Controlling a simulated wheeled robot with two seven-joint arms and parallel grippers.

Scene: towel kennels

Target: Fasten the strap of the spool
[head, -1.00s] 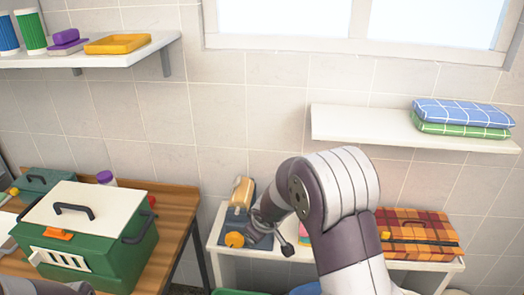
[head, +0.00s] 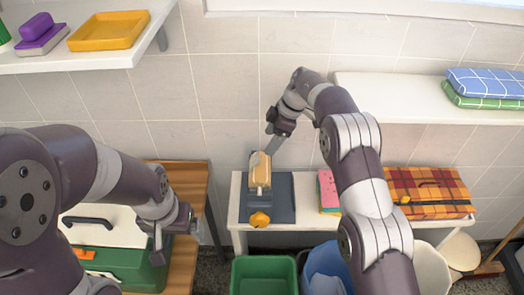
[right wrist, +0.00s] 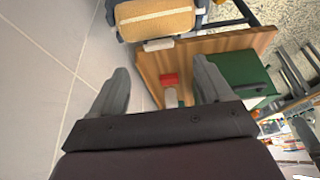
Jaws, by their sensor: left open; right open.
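The spool (head: 260,172) is a tan wound block standing on a dark grey mat (head: 284,205) on a low white table. It also shows at the top of the right wrist view (right wrist: 158,22), with a pale band along it. An orange knob-like piece (head: 260,219) lies in front of the spool. I cannot make out whether a strap is loose or closed. My right gripper (head: 273,148) is open and empty, just above and behind the spool, apart from it. My left gripper (head: 180,238) is open, at the left over the green carrier's right side.
A green carrier (head: 152,276) with a white lid stands on a wooden table (head: 195,182). Pink and yellow cloths (head: 327,191) and a plaid case (head: 428,190) are right of the mat. Green (head: 264,262) and blue bins stand below. Shelves hang above on both sides.

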